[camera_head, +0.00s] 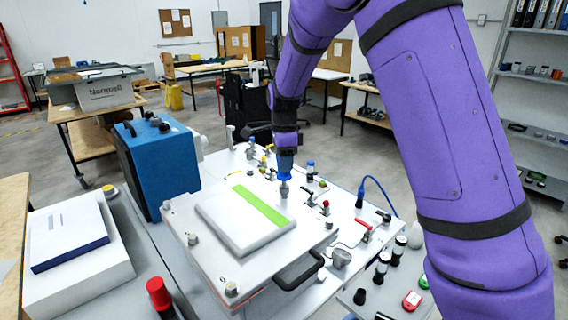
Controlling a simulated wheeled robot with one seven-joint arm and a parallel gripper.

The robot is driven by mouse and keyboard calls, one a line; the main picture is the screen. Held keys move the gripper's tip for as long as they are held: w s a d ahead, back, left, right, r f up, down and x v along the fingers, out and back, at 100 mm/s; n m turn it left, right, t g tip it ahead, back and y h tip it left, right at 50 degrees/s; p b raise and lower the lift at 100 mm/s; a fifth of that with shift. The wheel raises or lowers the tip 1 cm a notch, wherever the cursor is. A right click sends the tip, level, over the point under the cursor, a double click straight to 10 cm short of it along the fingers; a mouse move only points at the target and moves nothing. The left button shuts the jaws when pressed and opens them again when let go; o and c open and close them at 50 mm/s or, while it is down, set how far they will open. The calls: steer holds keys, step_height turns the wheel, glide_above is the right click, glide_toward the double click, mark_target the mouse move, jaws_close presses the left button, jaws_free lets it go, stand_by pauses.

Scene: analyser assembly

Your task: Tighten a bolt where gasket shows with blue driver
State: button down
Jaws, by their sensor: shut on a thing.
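My gripper (286,145) is shut on the blue driver (285,165) and holds it upright, pointing down. The driver's grey lower end (284,188) is at the far right corner of the white cover plate (180,213); I cannot tell whether it touches a bolt there. Other bolts show on the plate: one at the left edge (192,239), one at the near corner (231,289) and one at the right corner (329,224). A thin reddish line, possibly gasket, shows under the plate's near edge (257,299).
A white block with a green stripe (246,218) is raised on the plate. A black handle (299,271) sticks out at the front. Several small knobs and valves, including a red-handled one (364,231), stand right and behind. A blue box (158,165) stands left.

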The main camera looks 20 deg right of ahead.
steer(key=shift+r, duration=2.55)
